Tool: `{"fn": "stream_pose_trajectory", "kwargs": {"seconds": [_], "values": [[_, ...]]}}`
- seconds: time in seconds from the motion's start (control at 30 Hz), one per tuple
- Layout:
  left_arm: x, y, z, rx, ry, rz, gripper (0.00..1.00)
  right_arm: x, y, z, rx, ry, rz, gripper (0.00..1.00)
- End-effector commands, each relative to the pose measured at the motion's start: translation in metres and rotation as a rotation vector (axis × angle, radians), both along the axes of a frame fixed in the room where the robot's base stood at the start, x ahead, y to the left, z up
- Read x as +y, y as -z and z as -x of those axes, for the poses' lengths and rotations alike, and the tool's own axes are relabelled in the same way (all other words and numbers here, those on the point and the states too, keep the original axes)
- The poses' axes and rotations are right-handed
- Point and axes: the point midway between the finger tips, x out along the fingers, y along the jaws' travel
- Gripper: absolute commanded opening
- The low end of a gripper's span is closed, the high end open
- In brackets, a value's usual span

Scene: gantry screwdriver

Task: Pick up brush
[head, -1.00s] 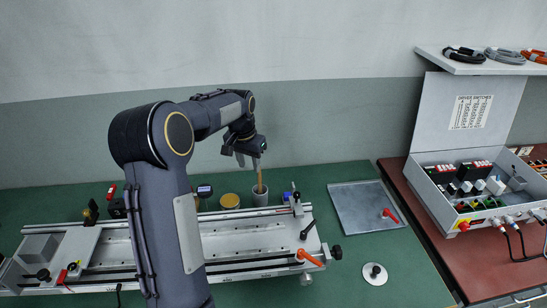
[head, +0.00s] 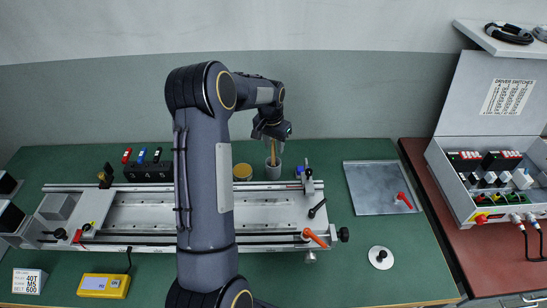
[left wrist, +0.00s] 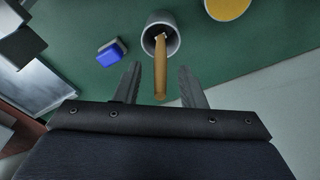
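The brush (head: 273,155) stands handle up in a grey cup (head: 273,171) behind the rail fixture. In the left wrist view the brush's wooden handle (left wrist: 160,70) rises out of the cup (left wrist: 172,42) toward the camera; its lower end is hidden inside the cup. My left gripper (head: 273,140) is over the cup at the top of the handle. In the left wrist view its fingers (left wrist: 160,84) are apart, one on each side of the handle, with visible gaps. My right gripper is not in view.
The long metal rail fixture (head: 140,215) lies in front. A flat metal tray (head: 370,190) lies to the right. The wall is close behind.

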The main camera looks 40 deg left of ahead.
Motion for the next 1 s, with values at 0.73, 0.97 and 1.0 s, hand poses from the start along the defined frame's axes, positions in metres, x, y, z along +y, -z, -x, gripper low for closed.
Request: {"fn": "stream_pose_trajectory", "kwargs": {"seconds": [0.73,0.97,1.0], "values": [[0.0,-0.004,0.0,-0.002,0.0,-0.001,0.0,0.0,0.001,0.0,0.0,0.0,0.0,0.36],[0.0,-0.042,-0.001,-0.007,0.0,-0.003,0.0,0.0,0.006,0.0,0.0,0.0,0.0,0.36],[0.0,-0.051,-0.001,-0.006,0.001,-0.003,0.0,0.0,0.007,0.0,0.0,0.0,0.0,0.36]]}}
